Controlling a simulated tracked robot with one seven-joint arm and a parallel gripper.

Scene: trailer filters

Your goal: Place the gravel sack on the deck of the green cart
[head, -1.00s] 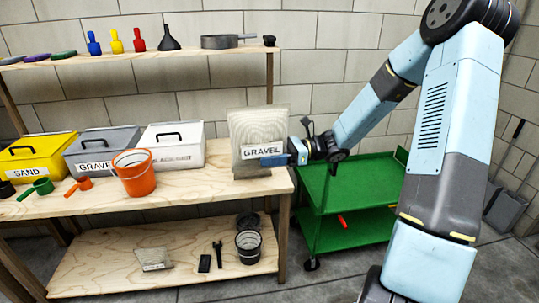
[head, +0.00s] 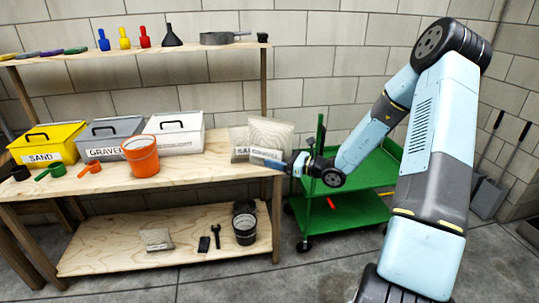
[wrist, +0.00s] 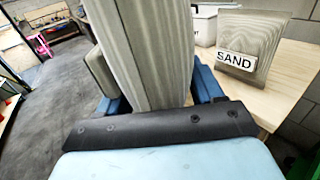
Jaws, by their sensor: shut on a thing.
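The gravel sack (head: 272,135) is a pale clear bag with a white GRAVEL label, partly hidden by my gripper. My gripper (head: 278,163) is shut on it near the right end of the workbench. The sack leans a little in the head view. In the wrist view the gravel sack (wrist: 152,50) stands tall between my two fingers (wrist: 158,95), its label hidden. The green cart (head: 375,172) stands right of the bench, behind my arm. My wrist covers part of its upper deck, and the visible deck is bare.
An orange bucket (head: 140,158) and several bins are further left. The cart's upright green handle (head: 320,133) rises near my gripper.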

